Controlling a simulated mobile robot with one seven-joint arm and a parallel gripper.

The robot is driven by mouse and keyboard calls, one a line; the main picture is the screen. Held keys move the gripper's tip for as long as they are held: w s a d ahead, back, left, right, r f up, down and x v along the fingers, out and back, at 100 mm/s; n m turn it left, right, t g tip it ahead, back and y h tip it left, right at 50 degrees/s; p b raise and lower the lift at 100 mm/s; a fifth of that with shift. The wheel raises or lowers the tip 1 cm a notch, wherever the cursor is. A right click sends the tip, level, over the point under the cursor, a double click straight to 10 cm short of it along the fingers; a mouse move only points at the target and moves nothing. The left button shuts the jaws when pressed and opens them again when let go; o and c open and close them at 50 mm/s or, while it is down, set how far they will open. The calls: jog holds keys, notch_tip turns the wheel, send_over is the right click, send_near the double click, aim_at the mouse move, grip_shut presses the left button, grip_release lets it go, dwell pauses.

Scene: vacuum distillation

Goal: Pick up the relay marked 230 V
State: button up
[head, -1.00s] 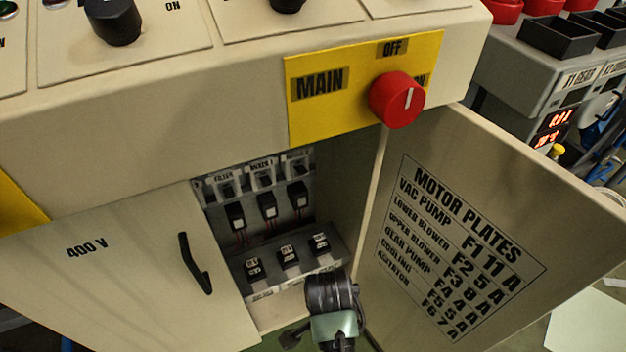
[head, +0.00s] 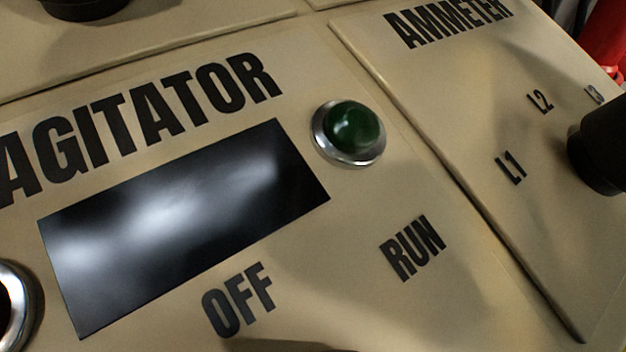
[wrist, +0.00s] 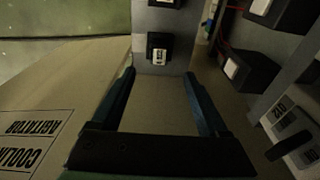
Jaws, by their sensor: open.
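In the wrist view my gripper (wrist: 160,74) is open and empty, its two dark blue fingers pointing into the cabinet. Just beyond the fingertips, between them in the picture, a small black relay (wrist: 159,47) with a white label sits on a grey shelf (wrist: 145,66). It is not between the jaws. Part of another black relay (wrist: 165,3) shows at the top edge. The label print is too small to read, so I cannot tell which relay is marked 230 V. The head view shows neither relays nor gripper.
In the wrist view, black devices with white faces (wrist: 250,72) hang at the right, close to the right finger. The door with the printed list (wrist: 40,135) stands at the left. The head view shows the agitator panel with a dark display (head: 185,230) and green lamp (head: 352,130).

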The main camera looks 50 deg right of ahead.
jog(key=f+b, duration=0.1)
jog(key=f, duration=0.2)
jog(key=f+b, duration=0.1)
jog(key=f, duration=0.2)
jog(key=d+f+b, duration=0.1)
jog(key=f, duration=0.3)
jog(key=shift+s+d+b, duration=0.1)
jog(key=shift+s+b, duration=0.1)
jog(key=shift+b, duration=0.15)
jog(key=shift+r, duration=0.1)
grip_shut()
